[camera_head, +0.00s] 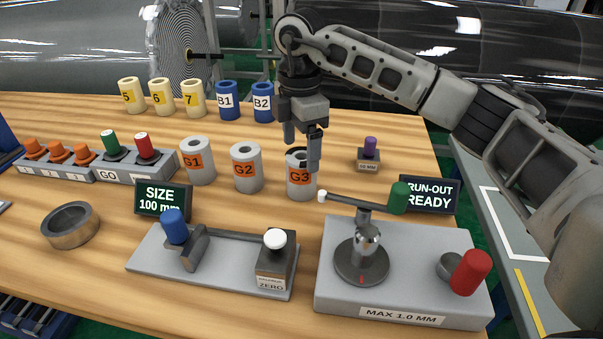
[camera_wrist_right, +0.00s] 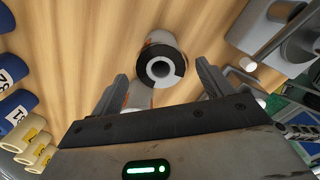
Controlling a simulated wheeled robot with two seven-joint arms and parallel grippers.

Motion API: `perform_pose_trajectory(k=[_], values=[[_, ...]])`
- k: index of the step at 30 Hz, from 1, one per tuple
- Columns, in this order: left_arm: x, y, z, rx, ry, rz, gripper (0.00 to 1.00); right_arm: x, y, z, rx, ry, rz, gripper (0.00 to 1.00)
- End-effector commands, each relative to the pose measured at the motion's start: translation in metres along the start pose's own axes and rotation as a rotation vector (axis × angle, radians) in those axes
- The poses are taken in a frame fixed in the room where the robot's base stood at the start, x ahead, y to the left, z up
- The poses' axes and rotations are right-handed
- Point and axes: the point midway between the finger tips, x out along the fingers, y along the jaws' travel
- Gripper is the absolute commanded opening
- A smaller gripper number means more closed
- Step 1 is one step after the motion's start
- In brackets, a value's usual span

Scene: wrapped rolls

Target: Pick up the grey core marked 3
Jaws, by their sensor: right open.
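The grey core marked G3 (camera_head: 300,182) stands upright on the wooden table, its orange label facing the head camera. My right gripper (camera_head: 302,150) is above it, pointing down, with its fingers covering part of the core's top. In the right wrist view, a grey core with a dark hollow (camera_wrist_right: 161,68) shows just beyond and between the open fingers (camera_wrist_right: 165,90). The fingers hold nothing. Grey cores G2 (camera_head: 246,168) and G1 (camera_head: 197,160) stand in a row to the left. My left gripper is not in view.
Yellow cores (camera_head: 162,97) and blue cores (camera_head: 228,100) stand behind. A purple-topped block (camera_head: 369,154) is to the right. In front are the run-out fixture (camera_head: 400,285) with its lever arm, the size gauge (camera_head: 205,265) and a metal ring (camera_head: 70,225).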

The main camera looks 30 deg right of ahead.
Motion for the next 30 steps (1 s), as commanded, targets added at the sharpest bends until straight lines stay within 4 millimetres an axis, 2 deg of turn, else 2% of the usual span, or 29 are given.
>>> perform_pose_trajectory(k=[4,9,17,18,23,24,30], values=[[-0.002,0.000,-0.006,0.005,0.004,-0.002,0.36,0.022,-0.003,0.001,0.001,-0.003,-0.006,0.79],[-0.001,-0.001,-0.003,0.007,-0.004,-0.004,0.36,0.044,-0.002,0.000,0.001,-0.002,-0.004,0.79],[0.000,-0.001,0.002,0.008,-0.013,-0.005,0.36,0.048,-0.002,0.000,0.000,-0.001,-0.001,0.79],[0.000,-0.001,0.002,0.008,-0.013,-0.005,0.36,0.048,-0.002,0.000,0.000,-0.001,-0.001,0.77],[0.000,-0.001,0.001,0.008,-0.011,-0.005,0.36,0.048,-0.002,0.000,0.000,-0.001,-0.001,0.32],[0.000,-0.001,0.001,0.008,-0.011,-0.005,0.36,0.048,-0.002,0.000,0.000,-0.001,-0.001,0.27],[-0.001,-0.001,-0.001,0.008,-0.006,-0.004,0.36,0.047,-0.002,0.000,0.000,0.000,0.000,0.27]])
